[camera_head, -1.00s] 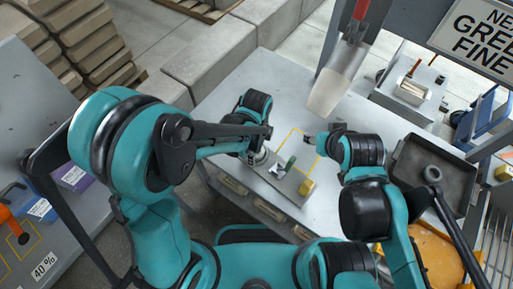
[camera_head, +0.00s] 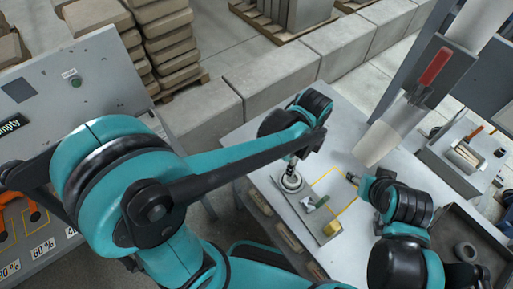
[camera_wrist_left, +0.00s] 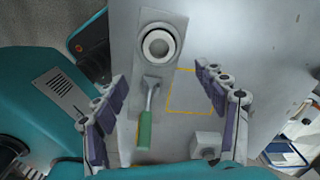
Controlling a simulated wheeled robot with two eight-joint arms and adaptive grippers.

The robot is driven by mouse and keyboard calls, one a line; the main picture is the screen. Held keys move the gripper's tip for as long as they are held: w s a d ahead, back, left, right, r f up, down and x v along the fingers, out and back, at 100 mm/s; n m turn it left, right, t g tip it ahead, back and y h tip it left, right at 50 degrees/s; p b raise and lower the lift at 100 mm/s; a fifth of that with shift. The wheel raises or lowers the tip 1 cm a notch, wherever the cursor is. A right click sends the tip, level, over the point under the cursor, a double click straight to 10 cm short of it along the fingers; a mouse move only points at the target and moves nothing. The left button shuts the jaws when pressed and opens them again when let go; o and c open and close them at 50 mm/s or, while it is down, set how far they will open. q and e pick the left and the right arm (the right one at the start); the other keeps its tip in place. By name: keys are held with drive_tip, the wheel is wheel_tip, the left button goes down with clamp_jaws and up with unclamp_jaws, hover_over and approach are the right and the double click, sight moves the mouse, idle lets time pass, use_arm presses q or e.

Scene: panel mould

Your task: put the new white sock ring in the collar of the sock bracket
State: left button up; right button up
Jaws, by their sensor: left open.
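The sock bracket (camera_wrist_left: 180,22) is a grey plate with a round collar at the top of the left wrist view. A white ring (camera_wrist_left: 158,45) with a dark centre shows in the collar; how deep it sits, I cannot tell. In the head view the white ring (camera_head: 291,182) is at the bench's left part. My left gripper (camera_wrist_left: 158,75) is open, its fingers apart with nothing between their tips; in the head view it is just above the ring (camera_head: 293,163). My right gripper (camera_head: 352,178) is right of the bracket, its fingers too small to read.
A green-handled tool (camera_wrist_left: 145,125) lies below the collar. A yellow outline (camera_head: 345,204) marks the bench. A dark tray (camera_head: 452,222) holds a grey ring (camera_head: 466,251). A pale chute (camera_head: 378,142) hangs over the bench.

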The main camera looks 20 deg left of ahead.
use_arm(q)
drive_tip(key=s+a+r+n+t, duration=0.2)
drive_tip(key=a+r+n+t, duration=0.1)
drive_tip(key=a+n, duration=0.6)
drive_tip(key=s+a+r+n+t, duration=0.3)
drive_tip(key=a+n, duration=0.6)
drive_tip(key=n, duration=0.3)
drive_tip(key=shift+r+t, duration=0.5)
drive_tip(key=shift+r, duration=0.3)
drive_tip(key=shift+f, duration=0.1)
use_arm(e)
drive_tip(key=shift+f, duration=0.1)
